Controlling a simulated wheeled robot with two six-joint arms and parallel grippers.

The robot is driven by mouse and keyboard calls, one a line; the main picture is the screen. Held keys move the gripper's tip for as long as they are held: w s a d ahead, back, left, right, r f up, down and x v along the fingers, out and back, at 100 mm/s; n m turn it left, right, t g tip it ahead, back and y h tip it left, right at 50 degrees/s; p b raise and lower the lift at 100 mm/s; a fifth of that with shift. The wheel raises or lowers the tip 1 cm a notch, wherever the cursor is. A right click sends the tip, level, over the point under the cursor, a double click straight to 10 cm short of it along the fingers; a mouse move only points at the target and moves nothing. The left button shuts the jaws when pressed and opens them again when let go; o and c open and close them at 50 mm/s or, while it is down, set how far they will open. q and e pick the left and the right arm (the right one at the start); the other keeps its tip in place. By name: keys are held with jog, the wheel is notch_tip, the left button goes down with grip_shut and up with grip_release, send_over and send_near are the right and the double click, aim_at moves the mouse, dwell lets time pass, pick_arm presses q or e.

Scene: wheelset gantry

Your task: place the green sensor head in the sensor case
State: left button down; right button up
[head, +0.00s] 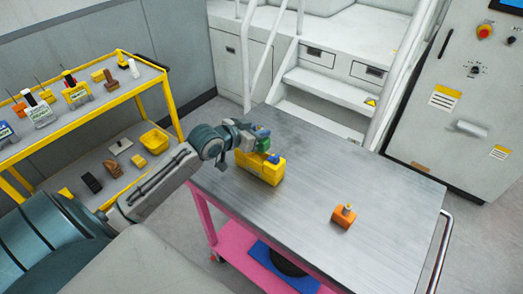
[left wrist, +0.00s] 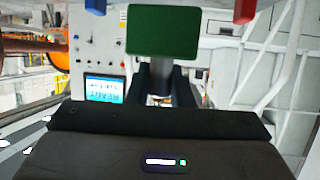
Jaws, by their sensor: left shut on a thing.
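The green sensor head (head: 263,145) is between the fingers of my left gripper (head: 258,142), at the yellow case. It shows as a flat green face (left wrist: 163,30) beyond the dark fingers (left wrist: 162,82) in the left wrist view. The yellow sensor case (head: 259,170) stands at the table's back left, and my gripper hides part of its top. A blue piece (head: 273,158) shows at the case's top, to the right of the gripper. I cannot tell whether the green head touches the case. My right gripper is not in view.
An orange part with a knob (head: 343,218) stands on the grey metal table (head: 330,175), whose middle is clear. A yellow shelf rack (head: 75,108) with several tools is at left. White steps (head: 320,88) and a control cabinet (head: 458,105) are behind.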

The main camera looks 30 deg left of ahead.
pick_arm(q)
notch_tip(320, 180, down, 2)
jog(key=shift+s+f, duration=0.15)
jog(key=shift+f, duration=0.1)
notch_tip(320, 180, down, 4)
jog(key=shift+p, duration=0.6)
jog(key=shift+f, duration=0.15)
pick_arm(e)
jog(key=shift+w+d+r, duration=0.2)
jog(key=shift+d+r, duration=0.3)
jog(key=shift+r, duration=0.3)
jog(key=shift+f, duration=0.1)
pick_arm(q)
jog(key=c, duration=1.3)
grip_release()
jog(key=shift+f, duration=0.1)
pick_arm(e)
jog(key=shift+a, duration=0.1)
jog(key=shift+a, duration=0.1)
